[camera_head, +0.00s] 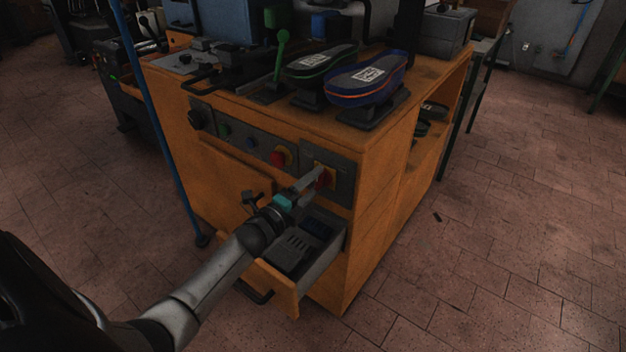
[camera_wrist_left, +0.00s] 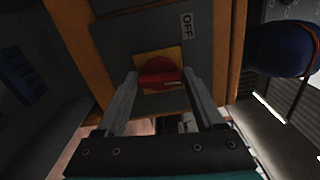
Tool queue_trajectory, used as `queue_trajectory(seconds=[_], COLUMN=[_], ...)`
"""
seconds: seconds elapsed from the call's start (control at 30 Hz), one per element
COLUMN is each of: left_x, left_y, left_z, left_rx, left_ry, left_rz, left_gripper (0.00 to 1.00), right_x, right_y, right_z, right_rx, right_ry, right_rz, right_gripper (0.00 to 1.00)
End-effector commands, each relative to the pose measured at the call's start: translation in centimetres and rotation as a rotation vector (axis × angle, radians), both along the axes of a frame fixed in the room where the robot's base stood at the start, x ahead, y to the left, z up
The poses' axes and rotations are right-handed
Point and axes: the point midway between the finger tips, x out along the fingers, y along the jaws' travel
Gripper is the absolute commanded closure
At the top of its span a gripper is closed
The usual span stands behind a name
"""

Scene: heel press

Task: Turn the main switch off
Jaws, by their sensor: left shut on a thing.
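The main switch (camera_head: 326,179) is a red rotary knob on a yellow plate, set in a grey panel at the right end of the orange machine's front. In the left wrist view the red knob (camera_wrist_left: 160,78) shows close up, with an "OFF" label on the panel beside it. My left gripper (camera_head: 318,178) reaches it from the front. In the left wrist view its two grey fingers (camera_wrist_left: 160,80) are shut on the knob's handle, one on each side. The handle lies across the gap between the fingers. My right gripper is not in view.
An open drawer (camera_head: 297,285) juts out below the switch, under my left arm. Shoe-shaped forms (camera_head: 366,80) stand on top.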

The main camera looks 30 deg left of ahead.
Motion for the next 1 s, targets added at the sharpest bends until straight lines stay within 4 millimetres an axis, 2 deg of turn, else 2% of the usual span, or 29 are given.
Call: queue_trajectory(seconds=[0.5,1.0], left_x=[0.0,0.0], left_y=[0.0,-0.1], left_z=[-0.1,-0.3], left_rx=[-0.487,-0.831], left_ry=[0.039,0.066], left_rz=[0.000,0.000], left_gripper=[0.86,0.86], right_x=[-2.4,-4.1], right_y=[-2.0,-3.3], right_z=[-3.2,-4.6], right_rx=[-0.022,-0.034], right_ry=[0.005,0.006], right_rz=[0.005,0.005], right_gripper=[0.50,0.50])
